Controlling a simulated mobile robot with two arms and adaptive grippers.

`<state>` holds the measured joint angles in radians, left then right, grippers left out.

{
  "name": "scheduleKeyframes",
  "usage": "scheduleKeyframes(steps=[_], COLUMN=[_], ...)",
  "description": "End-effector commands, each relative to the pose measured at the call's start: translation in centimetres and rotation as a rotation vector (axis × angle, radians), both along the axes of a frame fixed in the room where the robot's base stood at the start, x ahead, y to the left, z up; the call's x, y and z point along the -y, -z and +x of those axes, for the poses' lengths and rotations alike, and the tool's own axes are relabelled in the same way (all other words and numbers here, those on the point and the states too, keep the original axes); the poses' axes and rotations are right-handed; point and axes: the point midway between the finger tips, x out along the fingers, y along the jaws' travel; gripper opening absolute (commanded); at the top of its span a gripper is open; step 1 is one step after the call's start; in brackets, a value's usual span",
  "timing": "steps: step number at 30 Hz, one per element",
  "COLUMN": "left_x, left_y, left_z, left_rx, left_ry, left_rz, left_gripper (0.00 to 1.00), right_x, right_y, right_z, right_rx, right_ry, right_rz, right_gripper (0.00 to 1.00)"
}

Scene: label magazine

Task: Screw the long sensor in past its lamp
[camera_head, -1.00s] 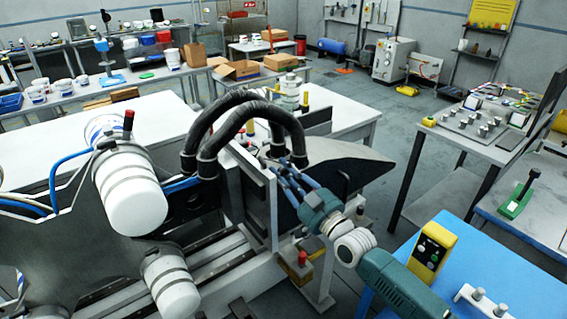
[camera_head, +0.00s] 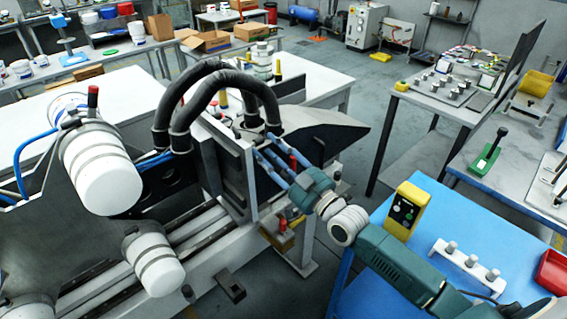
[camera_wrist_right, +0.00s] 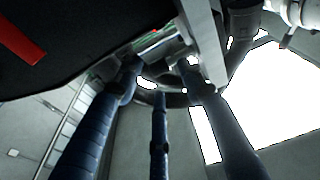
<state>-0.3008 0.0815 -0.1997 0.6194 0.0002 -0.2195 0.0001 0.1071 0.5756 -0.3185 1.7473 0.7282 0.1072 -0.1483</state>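My right gripper (camera_head: 267,147), three blue fingers on a teal wrist, reaches to the pale upright plate (camera_head: 236,168) of the machine, under two thick black hoses (camera_head: 216,75). In the right wrist view the three fingers (camera_wrist_right: 158,75) stand apart, with no object clearly held between them. A small greenish metal part (camera_wrist_right: 160,42) shows beyond the tips; I cannot tell what it is or whether they touch it. I cannot make out the long sensor or its lamp. My left gripper is not in view.
White cylinders (camera_head: 100,177) and rails fill the left front. A dark sloping panel (camera_head: 325,136) lies behind my fingers. A blue table (camera_head: 452,225) at right carries a yellow control box (camera_head: 406,210), a white peg rack (camera_head: 466,262) and a red bin (camera_head: 553,272). Grey floor separates it from the far benches.

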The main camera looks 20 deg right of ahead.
Motion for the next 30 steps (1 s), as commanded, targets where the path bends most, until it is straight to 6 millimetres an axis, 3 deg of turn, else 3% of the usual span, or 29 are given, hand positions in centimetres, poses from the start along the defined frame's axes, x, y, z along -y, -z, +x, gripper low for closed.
scheduleKeyframes(steps=[6,12,30], left_x=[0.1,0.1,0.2], left_y=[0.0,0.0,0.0], left_z=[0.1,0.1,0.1], left_rx=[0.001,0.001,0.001], left_ry=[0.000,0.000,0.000], left_rz=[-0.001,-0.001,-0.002], left_gripper=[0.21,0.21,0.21], right_x=[1.5,2.2,2.5], right_y=[0.8,1.2,1.7], right_z=[-4.3,-6.3,-6.5], right_rx=[-0.001,0.002,-0.006], right_ry=[-0.002,-0.001,0.004], right_rz=[-0.002,-0.002,-0.002], right_gripper=[0.39,0.39,0.39])
